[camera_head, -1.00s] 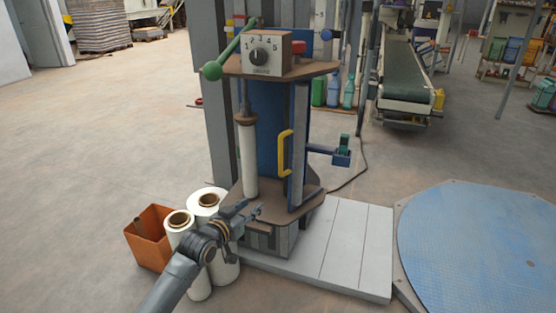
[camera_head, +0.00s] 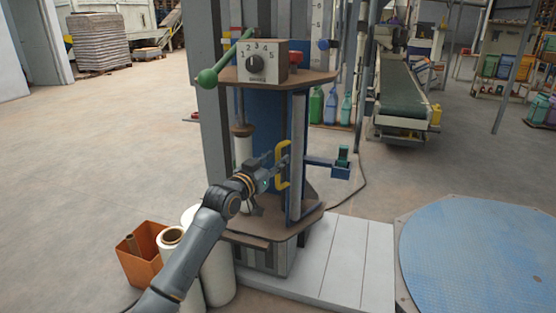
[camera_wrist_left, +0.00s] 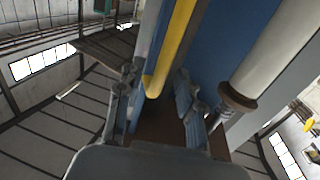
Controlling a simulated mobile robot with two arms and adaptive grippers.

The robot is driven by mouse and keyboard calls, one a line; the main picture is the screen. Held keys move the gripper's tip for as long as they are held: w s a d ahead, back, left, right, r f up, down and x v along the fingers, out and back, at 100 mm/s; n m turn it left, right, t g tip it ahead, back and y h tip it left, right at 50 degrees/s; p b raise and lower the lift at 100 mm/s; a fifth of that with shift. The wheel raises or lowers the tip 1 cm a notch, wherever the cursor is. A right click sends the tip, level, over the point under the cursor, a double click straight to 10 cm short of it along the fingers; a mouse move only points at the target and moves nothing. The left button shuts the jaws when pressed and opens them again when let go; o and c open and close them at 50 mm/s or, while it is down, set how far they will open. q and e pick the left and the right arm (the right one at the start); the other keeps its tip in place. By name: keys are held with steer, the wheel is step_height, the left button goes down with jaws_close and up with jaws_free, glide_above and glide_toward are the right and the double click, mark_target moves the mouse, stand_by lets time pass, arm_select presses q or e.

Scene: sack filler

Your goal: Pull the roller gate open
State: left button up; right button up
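The sack filler's gate has a yellow D-shaped handle (camera_head: 283,152) beside a grey vertical roller (camera_head: 297,150). The handle also shows in the left wrist view (camera_wrist_left: 171,50). My left gripper (camera_head: 276,163) is at the handle, reaching it from the left. In the left wrist view my left gripper (camera_wrist_left: 156,90) has its two fingers apart, with the lower end of the yellow handle between them. I see a gap on both sides, so it is not clamped. My right gripper is in neither view.
A box with a numbered dial (camera_head: 257,63) and a green-knobbed lever (camera_head: 208,78) sit above. White rolls (camera_head: 218,272) and an orange bin (camera_head: 140,262) stand at lower left. A blue bracket (camera_head: 340,171) juts out right. The blue round platform (camera_head: 480,255) is clear.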

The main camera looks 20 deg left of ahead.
arm_select(q)
steer(key=shift+x, duration=1.05)
jaws_close()
